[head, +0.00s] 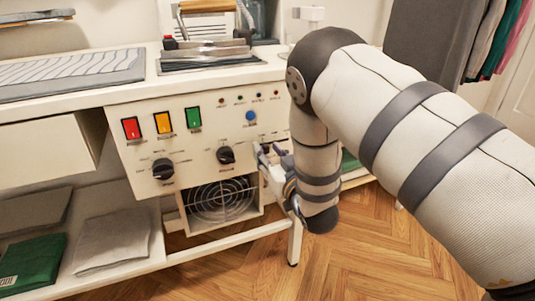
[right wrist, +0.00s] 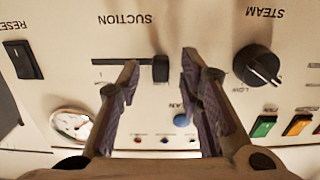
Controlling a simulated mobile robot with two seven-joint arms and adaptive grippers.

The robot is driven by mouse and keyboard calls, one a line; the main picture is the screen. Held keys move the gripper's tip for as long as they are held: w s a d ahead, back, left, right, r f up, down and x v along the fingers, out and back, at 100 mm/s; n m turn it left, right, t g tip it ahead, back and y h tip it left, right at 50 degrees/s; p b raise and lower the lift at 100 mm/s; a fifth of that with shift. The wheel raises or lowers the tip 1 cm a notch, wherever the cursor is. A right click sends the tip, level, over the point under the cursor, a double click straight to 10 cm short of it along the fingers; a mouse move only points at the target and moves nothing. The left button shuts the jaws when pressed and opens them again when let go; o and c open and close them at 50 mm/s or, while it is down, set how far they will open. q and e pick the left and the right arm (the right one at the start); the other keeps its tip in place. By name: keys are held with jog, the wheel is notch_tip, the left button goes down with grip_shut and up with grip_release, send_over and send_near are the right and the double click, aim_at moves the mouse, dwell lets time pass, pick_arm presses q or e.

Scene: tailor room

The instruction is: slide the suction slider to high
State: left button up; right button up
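The suction slider (right wrist: 160,68) is a small black knob on the white control panel (right wrist: 75,40), which appears upside down in the right wrist view. The knob sits at the right end of a thin dark track (right wrist: 115,62), under the SUCTION lettering. My right gripper (right wrist: 160,62) is open, with one finger on each side of the knob. Gaps show between knob and fingers, and I cannot tell the depth. In the head view my right gripper (head: 268,154) is at the panel's right part and hides the slider area. My left gripper is not in view.
Near the slider are the steam dial (right wrist: 258,66), the reset switch (right wrist: 24,60), a gauge (right wrist: 72,124) and a blue button (right wrist: 182,120). In the head view a fan grille (head: 220,199) is below the panel. An iron (head: 207,45) stands on the tabletop above.

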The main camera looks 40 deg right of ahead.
aim_at(287, 138)
jog(key=shift+w, duration=0.3)
grip_shut()
jog(key=d, duration=0.2)
jog(key=s+d+p, duration=0.1)
jog(key=d, duration=0.1)
jog(key=d+p, duration=0.1)
jog(key=d, duration=0.2)
jog(key=shift+s+r, duration=0.1)
jog(key=shift+s, duration=0.2)
jog(key=shift+d, duration=0.15)
jog(key=shift+s, duration=0.1)
grip_release()
jog(key=shift+d, duration=0.1)
